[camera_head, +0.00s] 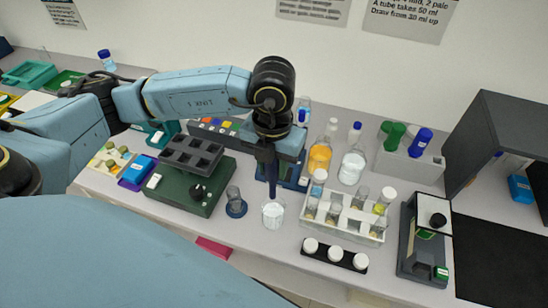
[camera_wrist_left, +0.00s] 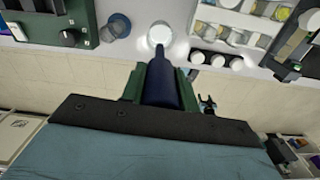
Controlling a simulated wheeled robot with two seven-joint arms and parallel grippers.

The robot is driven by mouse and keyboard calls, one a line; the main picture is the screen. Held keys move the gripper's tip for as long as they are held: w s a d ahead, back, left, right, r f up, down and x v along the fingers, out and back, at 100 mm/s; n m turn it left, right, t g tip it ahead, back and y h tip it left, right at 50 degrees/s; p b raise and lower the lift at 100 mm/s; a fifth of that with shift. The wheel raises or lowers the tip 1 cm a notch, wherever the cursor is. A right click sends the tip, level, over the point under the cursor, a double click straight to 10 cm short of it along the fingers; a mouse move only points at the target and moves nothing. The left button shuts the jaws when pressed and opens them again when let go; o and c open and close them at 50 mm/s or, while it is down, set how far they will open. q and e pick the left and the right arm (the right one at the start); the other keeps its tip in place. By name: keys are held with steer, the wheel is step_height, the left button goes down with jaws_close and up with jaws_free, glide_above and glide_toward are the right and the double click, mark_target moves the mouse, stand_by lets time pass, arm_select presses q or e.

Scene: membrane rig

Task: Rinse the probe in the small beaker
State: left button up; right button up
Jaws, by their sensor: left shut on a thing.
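My left gripper (camera_head: 268,146) is shut on a dark blue probe (camera_head: 271,178), which points straight down. The probe also shows in the left wrist view (camera_wrist_left: 160,84), between the gripper's green jaws. The small beaker (camera_head: 273,213), clear with pale liquid, stands on the bench right below the probe. In the left wrist view the beaker (camera_wrist_left: 160,34) is just beyond the probe's narrow tip. The tip is at the beaker's mouth; I cannot tell whether it is inside or touches the liquid. My right gripper is not in view.
A glass on a blue base (camera_head: 235,205) stands close left of the beaker, with a green device (camera_head: 187,190) beyond it. A white rack (camera_head: 340,222) of vials and a black strip (camera_head: 336,255) with white caps are close on the right. The bench's front edge is near.

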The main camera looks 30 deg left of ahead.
mark_target(273, 194)
arm_select(q)
steer(key=shift+f, duration=0.5)
steer(key=m+b, duration=0.1)
steer(key=b, duration=0.1)
steer(key=m+b, duration=0.2)
steer(key=shift+w+d+f+b, duration=0.1)
steer(key=shift+w+f+b, duration=0.05)
steer(key=shift+f+b, duration=0.15)
steer(key=shift+r+m+b, duration=0.2)
steer(key=shift+m+b, duration=0.3)
steer(key=shift+m, duration=0.1)
steer(key=shift+f+b, duration=0.85)
steer(key=shift+f, duration=0.5)
step_height(273, 194, down, 7)
steer(key=b, duration=0.7)
steer(key=shift+f, duration=0.1)
